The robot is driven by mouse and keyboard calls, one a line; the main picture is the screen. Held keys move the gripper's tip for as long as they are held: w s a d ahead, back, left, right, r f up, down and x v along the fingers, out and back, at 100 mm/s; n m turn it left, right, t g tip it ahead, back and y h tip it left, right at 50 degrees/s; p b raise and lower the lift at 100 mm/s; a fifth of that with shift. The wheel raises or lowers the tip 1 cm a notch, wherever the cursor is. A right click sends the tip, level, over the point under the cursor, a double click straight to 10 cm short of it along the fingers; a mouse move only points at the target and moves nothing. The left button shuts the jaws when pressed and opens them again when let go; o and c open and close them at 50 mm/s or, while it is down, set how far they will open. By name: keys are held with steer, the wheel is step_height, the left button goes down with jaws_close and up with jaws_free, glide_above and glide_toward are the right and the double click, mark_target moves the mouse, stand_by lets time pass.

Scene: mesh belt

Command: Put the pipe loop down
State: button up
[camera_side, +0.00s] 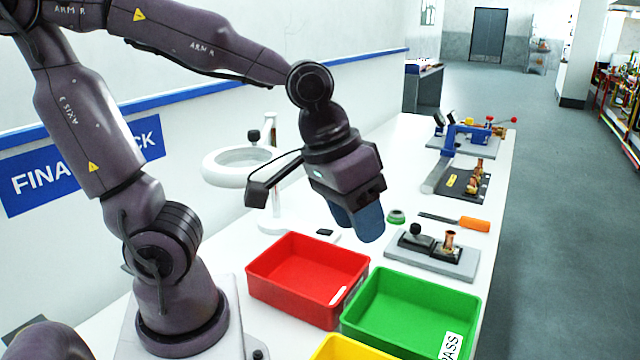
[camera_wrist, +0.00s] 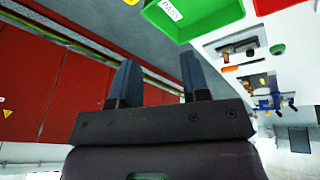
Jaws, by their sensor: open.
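My gripper (camera_side: 359,222) hangs in the air above the bench, near the back edge of the red bin. In the wrist view its two fingers (camera_wrist: 157,65) stand apart with nothing between them. I cannot make out a pipe loop for certain in either view. A short copper piece (camera_side: 449,239) stands upright on a grey fixture (camera_side: 425,260) to the right of my gripper. Several copper pieces (camera_side: 474,180) are on a black plate further back. I cannot tell whether any of these is the pipe loop.
A red bin (camera_side: 255,285), a green bin (camera_side: 472,310) marked PASS and a yellow bin (camera_side: 335,345) stand in front. A ring lamp (camera_side: 222,176) stands at left. An orange-handled tool (camera_side: 474,224) and a green roll (camera_side: 396,217) lie behind the fixture. A blue clamp (camera_side: 449,140) is further back.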

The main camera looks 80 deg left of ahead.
steer(key=s+a+r+m+t+y, duration=0.1)
steer(key=s+a+r+m, duration=0.1)
steer(key=s+a+r, duration=0.1)
steer(key=shift+s+a+r+m+t, duration=0.3)
steer(key=shift+s+a+r+t, duration=0.1)
steer(key=shift+s, duration=0.1)
